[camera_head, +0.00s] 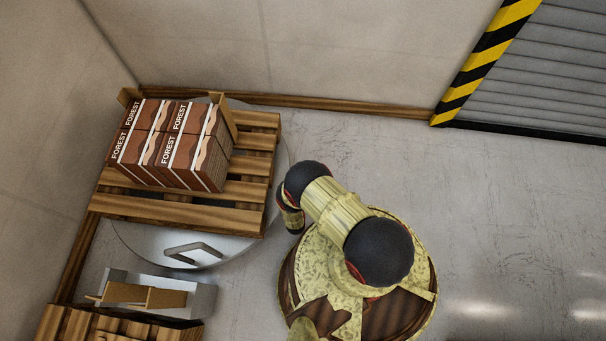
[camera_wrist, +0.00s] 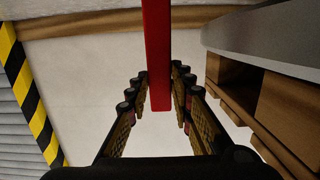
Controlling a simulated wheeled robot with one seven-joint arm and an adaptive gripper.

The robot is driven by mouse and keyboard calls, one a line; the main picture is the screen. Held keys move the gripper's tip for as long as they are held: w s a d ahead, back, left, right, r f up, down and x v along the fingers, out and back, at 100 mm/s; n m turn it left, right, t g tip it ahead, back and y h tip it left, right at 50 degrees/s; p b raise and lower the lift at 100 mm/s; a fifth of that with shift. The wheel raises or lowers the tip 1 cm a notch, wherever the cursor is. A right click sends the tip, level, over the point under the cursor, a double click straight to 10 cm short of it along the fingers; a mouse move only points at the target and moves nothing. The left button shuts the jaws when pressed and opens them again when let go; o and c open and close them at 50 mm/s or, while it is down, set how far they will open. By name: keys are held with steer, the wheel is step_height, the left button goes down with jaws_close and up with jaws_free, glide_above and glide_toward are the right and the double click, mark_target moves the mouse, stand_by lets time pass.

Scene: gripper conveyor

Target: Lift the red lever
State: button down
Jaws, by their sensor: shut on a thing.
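The red lever (camera_wrist: 157,45) is a long flat bar that comes down from the top of the wrist view and ends between my fingers. My gripper (camera_wrist: 159,88) is shut on the lower part of the lever, with a finger on each side. The exact contact spots are hard to make out. In the head view I see neither the lever nor my fingers; my own arm covers that area.
A wooden pallet (camera_head: 180,212) with several FOREST cartons (camera_head: 165,150) sits on a round grey plate (camera_head: 190,250) by the wall. A striped yellow-black post (camera_head: 480,65) borders a shutter (camera_head: 550,75). The floor (camera_head: 500,220) at right is clear.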

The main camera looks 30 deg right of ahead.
steer(key=shift+s+a, duration=0.1)
steer(key=shift+a, duration=0.05)
steer(key=c, duration=1.6)
jaws_free()
steer(key=shift+o, duration=0.2)
steer(key=shift+r, duration=0.1)
step_height(320, 180, up, 10)
